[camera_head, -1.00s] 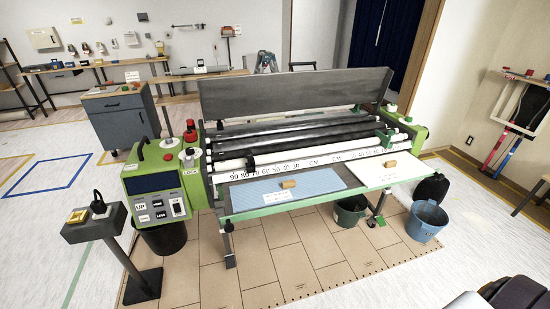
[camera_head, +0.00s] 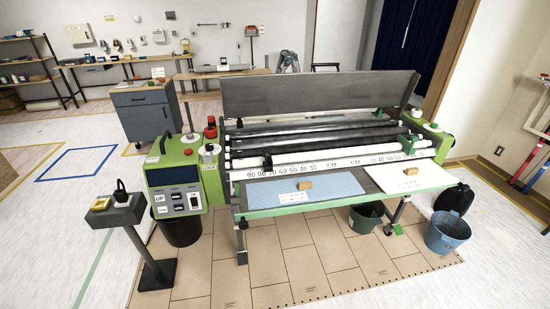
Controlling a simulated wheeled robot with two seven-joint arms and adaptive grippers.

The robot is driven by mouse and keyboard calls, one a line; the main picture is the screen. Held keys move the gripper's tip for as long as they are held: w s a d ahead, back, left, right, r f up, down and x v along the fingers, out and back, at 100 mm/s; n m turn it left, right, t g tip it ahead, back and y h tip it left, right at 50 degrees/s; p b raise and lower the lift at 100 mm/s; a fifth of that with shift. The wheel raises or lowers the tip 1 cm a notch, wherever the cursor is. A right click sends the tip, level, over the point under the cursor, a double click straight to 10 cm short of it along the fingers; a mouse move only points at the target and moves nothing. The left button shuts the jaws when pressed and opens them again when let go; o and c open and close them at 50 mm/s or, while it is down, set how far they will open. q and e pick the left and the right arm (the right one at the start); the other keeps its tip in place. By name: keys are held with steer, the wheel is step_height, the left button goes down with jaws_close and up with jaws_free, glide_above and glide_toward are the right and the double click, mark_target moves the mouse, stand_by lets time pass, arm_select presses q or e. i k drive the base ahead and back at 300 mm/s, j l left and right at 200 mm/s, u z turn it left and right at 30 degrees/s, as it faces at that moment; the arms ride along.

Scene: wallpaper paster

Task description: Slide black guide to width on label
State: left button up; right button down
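The wallpaper paster stands ahead, with a white scale bar (camera_head: 345,163) of printed numbers along its front. A small black guide (camera_head: 267,161) sits on the left part of this scale, above the larger numbers. Another dark guide piece (camera_head: 408,146) shows at the right end, by a green block. A white label (camera_head: 295,197) with small print lies on the blue patterned front board (camera_head: 335,185). Another small label (camera_head: 411,184) lies on the white panel to the right. The print on both is too small to read. Neither of my grippers is in view.
A green control box (camera_head: 178,190) with a screen stands at the machine's left end. A pedestal with a switch box (camera_head: 115,210) stands left of it. Buckets (camera_head: 447,232) sit below the right side. Floor in front is clear.

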mark_target(267, 166)
steer(key=i+l+z, duration=0.2)
steer(key=z, duration=0.2)
steer(key=i+l+z, duration=0.2)
steer(key=z, duration=0.2)
steer(key=i+l+z, duration=0.1)
steer(key=i+z, duration=0.15)
steer(key=z, duration=0.15)
steer(key=k+u, duration=0.15)
steer(key=u, duration=1.35)
